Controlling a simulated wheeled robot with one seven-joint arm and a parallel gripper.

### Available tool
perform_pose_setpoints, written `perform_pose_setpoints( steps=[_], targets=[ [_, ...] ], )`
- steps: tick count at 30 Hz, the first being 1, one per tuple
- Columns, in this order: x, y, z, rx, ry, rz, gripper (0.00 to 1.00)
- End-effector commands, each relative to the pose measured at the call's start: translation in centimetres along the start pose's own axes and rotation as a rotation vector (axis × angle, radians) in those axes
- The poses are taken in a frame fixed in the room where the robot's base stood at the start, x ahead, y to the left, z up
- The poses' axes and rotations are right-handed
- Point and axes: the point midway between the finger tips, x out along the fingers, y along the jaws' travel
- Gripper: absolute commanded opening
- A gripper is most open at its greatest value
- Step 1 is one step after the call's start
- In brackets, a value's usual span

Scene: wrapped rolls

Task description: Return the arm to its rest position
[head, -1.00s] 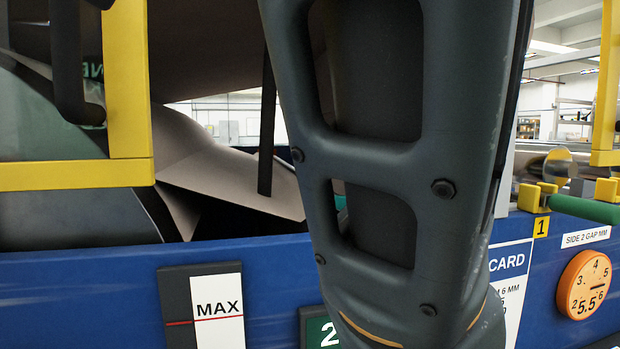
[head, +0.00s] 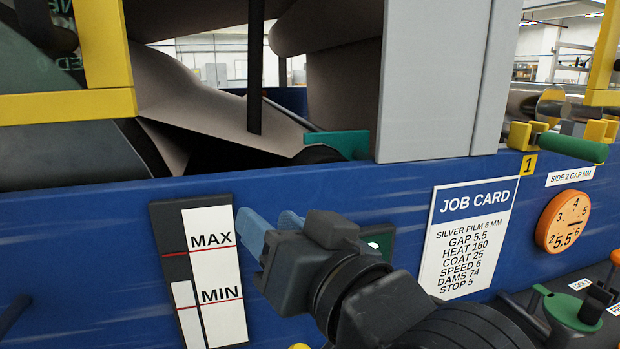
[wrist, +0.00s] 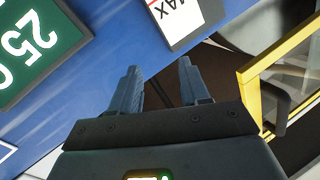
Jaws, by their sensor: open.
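My gripper (head: 271,229) is in the lower middle of the head view, in front of the blue machine panel (head: 90,230). Its two blue fingers point up and to the left, between the level gauge and the job card. In the wrist view my gripper (wrist: 158,75) has its fingers apart with nothing between them. Part of a green sign behind my gripper is hidden in the head view. The green sign (wrist: 40,50) reads 25 in the wrist view.
The MAX/MIN gauge (head: 215,270) is close left of the fingers. The job card (head: 466,238) is to the right, with an orange dial (head: 563,221) and green handle (head: 572,147) beyond. A yellow frame (head: 65,105) stands upper left. A green lever (head: 580,308) is lower right.

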Motion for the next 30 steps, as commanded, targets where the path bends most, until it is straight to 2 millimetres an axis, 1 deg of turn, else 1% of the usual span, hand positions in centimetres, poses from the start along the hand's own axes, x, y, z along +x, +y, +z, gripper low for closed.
perform_pose_setpoints(
  steps=[1,5,6,11,15,17,18,23,24,26,27,29,30],
  targets=[
    [-1.0,1.4,1.9,0.013,-0.005,0.03,0.46],
    [-3.7,4.3,5.4,0.028,0.003,0.099,0.46],
    [-4.7,5.2,6.5,0.031,0.004,0.121,0.46],
    [-8.9,8.1,10.6,0.032,0.008,0.211,0.46],
    [-13.2,10.0,13.8,0.02,0.004,0.289,0.46],
    [-15.2,10.7,15.1,0.013,0.001,0.323,0.46],
    [-16.6,11.0,15.8,0.005,-0.003,0.345,0.46],
    [-22.2,11.9,18.5,-0.028,-0.019,0.428,0.46],
    [-23.6,12.0,19.1,-0.038,-0.025,0.448,0.46],
    [-25.8,12.0,19.9,-0.054,-0.033,0.476,0.46],
    [-27.2,12.0,20.3,-0.065,-0.039,0.493,0.46],
    [-29.4,11.9,20.9,-0.085,-0.051,0.52,0.46],
    [-30.8,11.7,21.2,-0.098,-0.059,0.537,0.46]
  ],
)
